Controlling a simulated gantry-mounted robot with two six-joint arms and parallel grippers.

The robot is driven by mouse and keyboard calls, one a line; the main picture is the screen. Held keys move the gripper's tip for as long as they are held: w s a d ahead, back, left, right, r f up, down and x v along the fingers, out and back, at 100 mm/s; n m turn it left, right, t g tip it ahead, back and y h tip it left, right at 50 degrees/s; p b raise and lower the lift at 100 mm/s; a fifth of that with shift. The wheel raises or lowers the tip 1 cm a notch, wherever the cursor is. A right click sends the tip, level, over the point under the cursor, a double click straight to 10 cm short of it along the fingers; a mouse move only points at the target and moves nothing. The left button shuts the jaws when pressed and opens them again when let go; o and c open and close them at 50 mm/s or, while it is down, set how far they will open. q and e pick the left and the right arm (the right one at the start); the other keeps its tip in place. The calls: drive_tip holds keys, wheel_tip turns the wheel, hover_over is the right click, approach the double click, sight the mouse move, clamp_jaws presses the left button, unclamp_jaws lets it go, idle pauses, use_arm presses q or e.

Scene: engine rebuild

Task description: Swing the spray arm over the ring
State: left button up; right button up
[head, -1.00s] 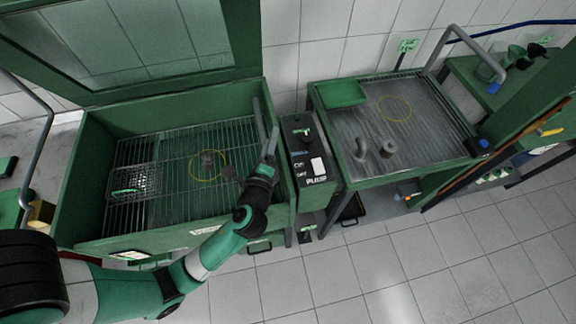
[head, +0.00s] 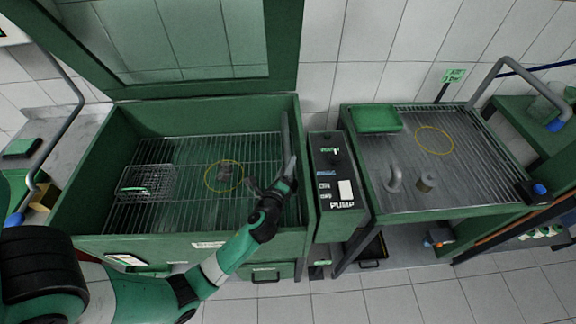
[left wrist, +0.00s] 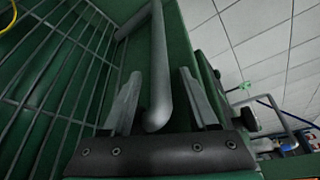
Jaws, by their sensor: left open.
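The spray arm (head: 285,134) is a grey pipe along the inner right wall of the green wash cabinet. In the left wrist view the pipe (left wrist: 159,70) bends down, and its rounded end lies between my open fingers, with gaps visible on both sides. My left gripper (head: 272,176) is open at the right side of the cabinet, near the pipe's lower end; its fingers also show in the left wrist view (left wrist: 162,105). My right gripper is not in view.
A wire basket (head: 148,183) sits on the grate's left. The cabinet's glazed lid (head: 170,40) stands open. Right of the cabinet are a pump box (head: 336,180) and a draining table with another yellow ring (head: 434,128), a green tray (head: 376,119) and grey parts.

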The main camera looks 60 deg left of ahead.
use_arm(q)
drive_tip(key=shift+x, duration=1.05)
clamp_jaws()
idle(0.6)
